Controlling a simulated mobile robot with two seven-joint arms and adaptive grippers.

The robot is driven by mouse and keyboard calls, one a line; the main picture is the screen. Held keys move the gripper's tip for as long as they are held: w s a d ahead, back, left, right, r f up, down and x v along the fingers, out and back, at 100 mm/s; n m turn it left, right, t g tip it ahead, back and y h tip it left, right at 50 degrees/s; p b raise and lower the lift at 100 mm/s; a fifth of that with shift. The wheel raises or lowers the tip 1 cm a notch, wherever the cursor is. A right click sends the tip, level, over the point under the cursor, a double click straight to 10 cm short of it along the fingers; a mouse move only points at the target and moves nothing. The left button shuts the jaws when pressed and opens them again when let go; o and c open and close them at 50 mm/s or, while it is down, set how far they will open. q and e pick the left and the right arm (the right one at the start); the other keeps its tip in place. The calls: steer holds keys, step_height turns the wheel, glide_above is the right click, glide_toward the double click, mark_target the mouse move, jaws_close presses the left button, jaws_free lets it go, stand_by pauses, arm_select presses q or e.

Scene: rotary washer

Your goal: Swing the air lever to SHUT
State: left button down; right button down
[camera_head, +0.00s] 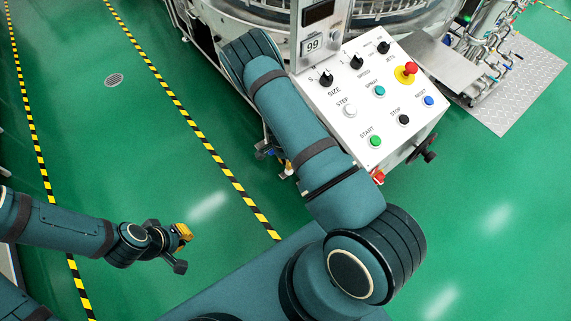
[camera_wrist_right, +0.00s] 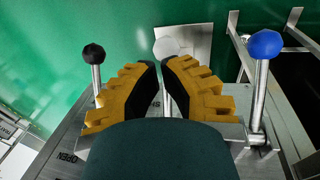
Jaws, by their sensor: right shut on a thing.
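In the right wrist view, my right gripper (camera_wrist_right: 161,66) has its yellow-and-black fingers closed in around a metal lever stem. A pale grey-white knob (camera_wrist_right: 178,47) shows just beyond the fingertips, on the lever between a black-knobbed lever (camera_wrist_right: 94,56) and a blue-knobbed lever (camera_wrist_right: 265,45). An OPEN label shows upside down at the lower left of the panel; another label is mostly hidden by the fingers. In the head view my right forearm hides most of the lever area. My left gripper (camera_head: 182,249) hangs clear of everything at lower left; its finger gap is unclear.
The white control panel (camera_head: 368,95) with dials, buttons and a red emergency stop stands right of my right arm. The rotary washer (camera_head: 270,18) is at the top. Hoses and fittings (camera_head: 492,50) stand on a metal plate at upper right. Green floor is open on the left.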

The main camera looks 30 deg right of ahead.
step_height(320, 180, up, 10)
steer(key=w+a+p, duration=0.1)
steer(key=a, duration=0.1)
steer(key=shift+w+r+p, duration=0.15)
steer(key=shift+w+p, duration=0.25)
steer(key=shift+a, duration=0.15)
